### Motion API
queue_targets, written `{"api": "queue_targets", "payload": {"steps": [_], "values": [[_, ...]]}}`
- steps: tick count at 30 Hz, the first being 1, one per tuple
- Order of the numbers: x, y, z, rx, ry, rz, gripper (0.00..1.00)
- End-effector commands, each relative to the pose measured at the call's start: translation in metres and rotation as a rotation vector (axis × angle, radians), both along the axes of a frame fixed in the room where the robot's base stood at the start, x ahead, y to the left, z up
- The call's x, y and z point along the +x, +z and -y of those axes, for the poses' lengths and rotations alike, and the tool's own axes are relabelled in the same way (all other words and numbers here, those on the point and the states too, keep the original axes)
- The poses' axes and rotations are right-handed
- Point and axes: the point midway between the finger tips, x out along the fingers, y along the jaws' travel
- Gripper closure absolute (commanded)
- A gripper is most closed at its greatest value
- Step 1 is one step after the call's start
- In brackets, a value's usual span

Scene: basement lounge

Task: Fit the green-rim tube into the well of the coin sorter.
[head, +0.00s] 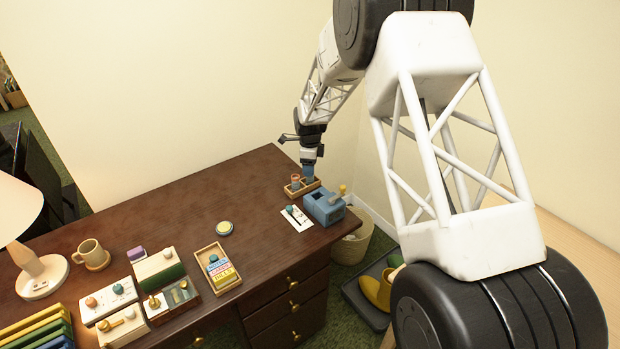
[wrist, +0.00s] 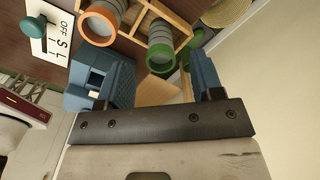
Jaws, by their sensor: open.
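The green-rim tube (wrist: 160,57), grey and banded with a green ring at its mouth, shows in the wrist view. It stands in or over a compartment of a divided wooden tray (wrist: 133,20), perhaps the coin sorter; I cannot tell how deep it sits. An orange-rim tube (wrist: 99,24) stands to its left; it also shows in the head view (head: 295,180). My gripper (wrist: 163,85) is open, its blue fingers apart on either side of the green-rim tube's mouth in the picture, without visible contact. In the head view my gripper (head: 308,172) is low over the tray (head: 300,191) and hides the green-rim tube.
A blue device (head: 325,206) with a yellow-knobbed lever stands close in front of the tray. A white switch plate (head: 298,218) lies beside it. A wall is close behind the desk (head: 190,215).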

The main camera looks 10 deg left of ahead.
Motion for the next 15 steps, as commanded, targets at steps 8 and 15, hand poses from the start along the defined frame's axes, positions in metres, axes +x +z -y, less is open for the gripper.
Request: {"api": "queue_targets", "payload": {"steps": [8,15], "values": [[0.001,-0.028,0.000,0.000,0.000,0.000,0.39],[0.001,-0.031,0.000,0.000,0.000,0.000,0.39]]}}
